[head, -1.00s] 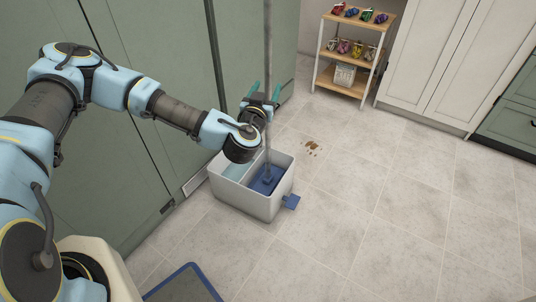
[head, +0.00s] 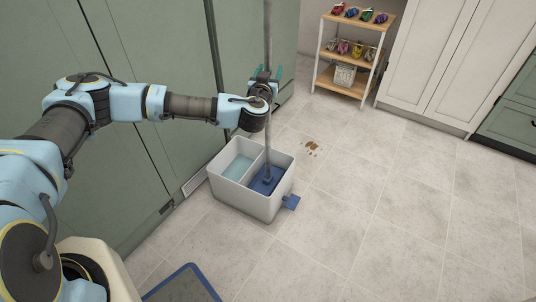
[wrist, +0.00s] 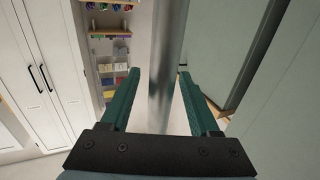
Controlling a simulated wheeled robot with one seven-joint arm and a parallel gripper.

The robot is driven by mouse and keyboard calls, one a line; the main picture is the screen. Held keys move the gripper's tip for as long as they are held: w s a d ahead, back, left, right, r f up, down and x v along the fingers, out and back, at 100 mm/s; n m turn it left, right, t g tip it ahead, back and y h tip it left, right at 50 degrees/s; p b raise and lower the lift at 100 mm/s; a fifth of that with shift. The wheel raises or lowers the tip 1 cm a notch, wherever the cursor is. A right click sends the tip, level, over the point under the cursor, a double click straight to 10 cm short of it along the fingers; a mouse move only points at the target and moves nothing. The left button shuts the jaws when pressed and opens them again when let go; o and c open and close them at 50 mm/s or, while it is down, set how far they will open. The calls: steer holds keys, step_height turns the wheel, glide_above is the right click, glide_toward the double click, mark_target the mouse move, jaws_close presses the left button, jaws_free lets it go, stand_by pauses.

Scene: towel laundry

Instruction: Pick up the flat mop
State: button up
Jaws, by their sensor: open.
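The flat mop stands upright in a white two-part bucket (head: 252,203). Its grey pole (head: 268,140) rises out of the top of the head view, and its blue head (head: 265,182) sits in the right compartment. The left compartment holds pale liquid. My gripper (head: 265,74) is open at the pole, well above the bucket. In the wrist view the pole (wrist: 165,60) passes between the two teal fingers of my gripper (wrist: 158,95), with gaps visible on both sides. Contact with the pole is not visible.
Green cabinets (head: 100,150) stand close on the left. A small wooden shelf (head: 352,55) with colourful items stands at the back. A brown spill (head: 312,149) lies on the tiles. A blue-edged mat (head: 185,286) is in front. The floor on the right is clear.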

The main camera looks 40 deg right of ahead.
steer(key=shift+w+d, duration=0.15)
jaws_close()
stand_by(0.4)
steer(key=shift+r, duration=0.1)
